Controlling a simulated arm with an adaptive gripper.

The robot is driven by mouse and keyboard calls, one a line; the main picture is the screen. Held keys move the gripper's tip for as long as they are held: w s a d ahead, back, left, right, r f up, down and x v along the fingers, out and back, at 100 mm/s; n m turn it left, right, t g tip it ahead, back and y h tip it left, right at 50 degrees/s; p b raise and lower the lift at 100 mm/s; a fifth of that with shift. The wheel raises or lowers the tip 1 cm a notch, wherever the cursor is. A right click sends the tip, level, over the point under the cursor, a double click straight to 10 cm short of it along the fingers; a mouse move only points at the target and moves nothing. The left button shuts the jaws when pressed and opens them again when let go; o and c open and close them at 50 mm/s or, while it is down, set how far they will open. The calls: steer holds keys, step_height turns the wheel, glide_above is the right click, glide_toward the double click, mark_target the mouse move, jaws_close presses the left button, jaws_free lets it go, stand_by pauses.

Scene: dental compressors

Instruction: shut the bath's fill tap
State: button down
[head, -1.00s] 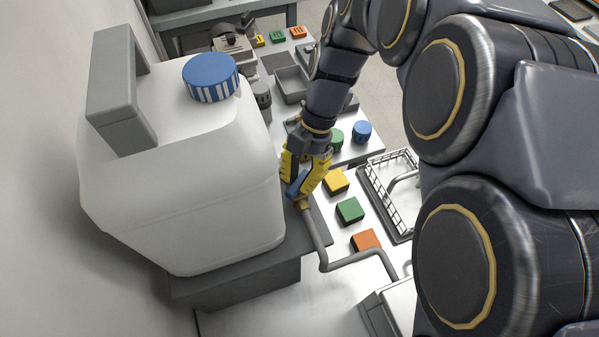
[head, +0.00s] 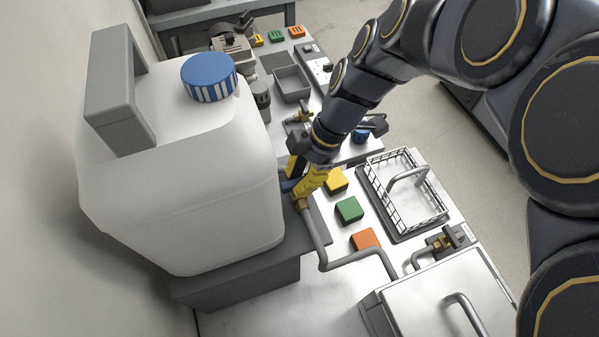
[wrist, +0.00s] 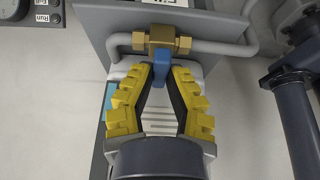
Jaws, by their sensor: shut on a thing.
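The fill tap shows in the wrist view as a brass body (wrist: 162,40) on a grey pipe, with a blue lever (wrist: 160,72). The lever extends from the body towards my gripper (wrist: 161,80), across the pipe's run in that view. My yellow fingers are closed on the lever, one on each side. In the head view my gripper (head: 304,188) is beside the white canister, above the brass (head: 302,203) at the pipe's end; part of the lever (head: 289,186) shows at its left. The steel bath (head: 425,300) with a lid handle is at the lower right.
The large white canister (head: 185,180) stands close left of my gripper on a grey block. A bent pipe (head: 320,250) runs towards the bath. Yellow, green (head: 349,210) and orange blocks, a wire basket (head: 405,190) and another brass tap (head: 440,242) are to the right.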

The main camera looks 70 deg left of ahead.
steer(key=shift+s+f, duration=0.1)
stand_by(0.3)
steer(key=c, duration=1)
jaws_free()
steer(key=v, duration=1.2)
